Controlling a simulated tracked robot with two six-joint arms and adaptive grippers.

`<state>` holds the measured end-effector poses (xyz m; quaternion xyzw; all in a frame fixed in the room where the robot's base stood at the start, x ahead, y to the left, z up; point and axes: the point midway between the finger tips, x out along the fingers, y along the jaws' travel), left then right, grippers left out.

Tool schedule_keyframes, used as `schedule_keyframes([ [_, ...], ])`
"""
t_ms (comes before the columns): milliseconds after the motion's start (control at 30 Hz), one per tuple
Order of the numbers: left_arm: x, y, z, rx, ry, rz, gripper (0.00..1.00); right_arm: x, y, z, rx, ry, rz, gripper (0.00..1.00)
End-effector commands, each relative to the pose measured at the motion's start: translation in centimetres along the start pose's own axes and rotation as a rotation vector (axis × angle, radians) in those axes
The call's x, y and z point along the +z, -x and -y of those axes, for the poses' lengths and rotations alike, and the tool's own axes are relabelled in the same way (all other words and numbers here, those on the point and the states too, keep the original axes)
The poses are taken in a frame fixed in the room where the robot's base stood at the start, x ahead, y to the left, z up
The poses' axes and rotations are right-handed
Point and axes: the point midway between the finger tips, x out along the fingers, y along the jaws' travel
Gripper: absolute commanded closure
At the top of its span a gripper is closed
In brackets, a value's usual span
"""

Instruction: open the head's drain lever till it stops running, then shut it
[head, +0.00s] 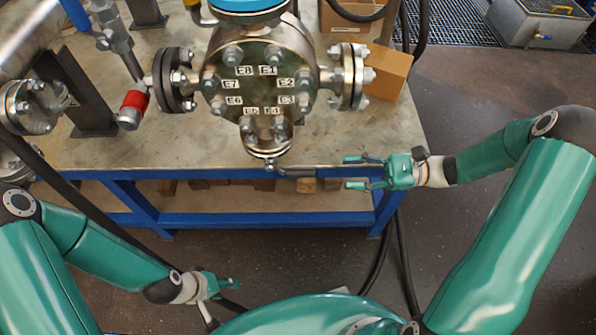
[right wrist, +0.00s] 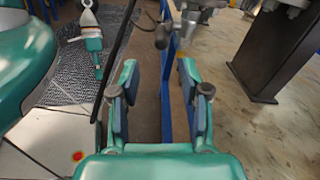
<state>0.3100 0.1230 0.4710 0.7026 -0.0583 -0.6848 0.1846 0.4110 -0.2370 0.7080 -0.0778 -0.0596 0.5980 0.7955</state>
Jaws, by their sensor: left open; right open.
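The steel vessel head (head: 262,75), with bolts and labels E1 to E8, stands at the table's front edge. Its drain lever (head: 292,173) sticks out to the right from a small valve under the bottom flange (head: 266,146). The lever also shows in the right wrist view (right wrist: 162,36), beyond the fingertips. My right gripper (head: 350,173) is open and empty, right of the lever's end and apart from it. It also shows open in the right wrist view (right wrist: 158,75). My left gripper (head: 232,284) is open and empty, low in front of the table. I cannot make out any running liquid.
The table (head: 400,135) has a blue frame and a lower shelf (head: 270,208) with several small blocks. A cardboard box (head: 388,72) stands right of the head. A red-capped fitting (head: 133,108) is at the left. Black hoses (head: 403,260) run down to the floor. A grey tank (head: 540,25) stands back right.

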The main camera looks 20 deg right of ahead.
Motion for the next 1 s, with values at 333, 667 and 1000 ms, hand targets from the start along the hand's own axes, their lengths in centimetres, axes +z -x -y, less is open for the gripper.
schedule_keyframes([
  [333,0.0,-0.3,0.1,0.000,0.000,0.000,0.54,-0.1,-7.7,-0.2,0.008,-0.001,0.001,0.54],
  [667,0.0,-0.4,0.2,0.000,0.000,0.000,0.54,-0.1,-12.7,-0.1,0.003,-0.001,-0.001,0.54],
  [1000,0.0,-0.5,0.2,0.000,0.000,0.000,0.54,-0.1,-13.5,-0.1,0.000,-0.001,-0.002,0.54],
])
